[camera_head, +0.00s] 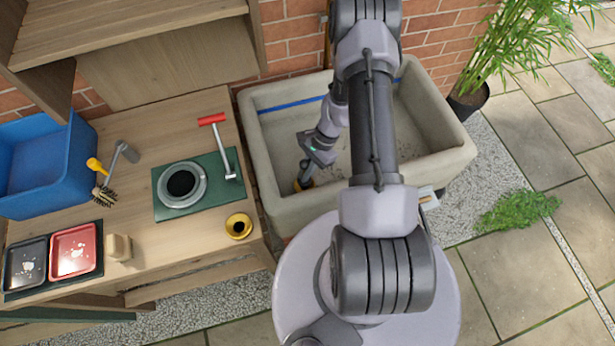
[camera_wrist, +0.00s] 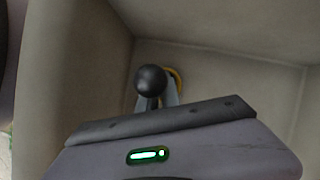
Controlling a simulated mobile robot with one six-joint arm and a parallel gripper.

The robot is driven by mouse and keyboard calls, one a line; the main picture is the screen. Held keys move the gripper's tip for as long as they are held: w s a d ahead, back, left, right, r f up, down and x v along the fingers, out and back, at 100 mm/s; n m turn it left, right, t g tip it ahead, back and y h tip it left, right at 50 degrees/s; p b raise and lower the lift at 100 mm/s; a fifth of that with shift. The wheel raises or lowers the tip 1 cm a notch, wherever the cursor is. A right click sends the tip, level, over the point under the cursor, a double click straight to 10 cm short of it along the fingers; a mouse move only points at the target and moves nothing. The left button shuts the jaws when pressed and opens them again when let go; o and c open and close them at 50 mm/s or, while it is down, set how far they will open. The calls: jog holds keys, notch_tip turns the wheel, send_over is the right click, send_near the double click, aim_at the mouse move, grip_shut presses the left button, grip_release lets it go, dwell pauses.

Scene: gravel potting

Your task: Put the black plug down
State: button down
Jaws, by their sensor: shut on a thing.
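My gripper (camera_head: 306,172) reaches down into the stone trough (camera_head: 257,115), near its left wall. In the wrist view my gripper (camera_wrist: 158,98) is shut on the black plug (camera_wrist: 151,80), whose round black knob shows between the fingers. The lower part of the plug is hidden by my gripper. A yellow ring (camera_wrist: 180,82) shows just behind the fingers, low in the trough. A bit of yellow also shows below the gripper in the head view. I cannot tell whether the plug touches the ring or the trough floor.
Trough walls stand close around my gripper.

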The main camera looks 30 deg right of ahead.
notch_tip(320, 180, down, 3)
jog(key=shift+f+b, duration=0.1)
jog(key=shift+b, duration=0.3)
jog(key=c, duration=1.9)
grip_release()
jog(key=shift+c, duration=0.2)
jog(key=o, duration=0.4)
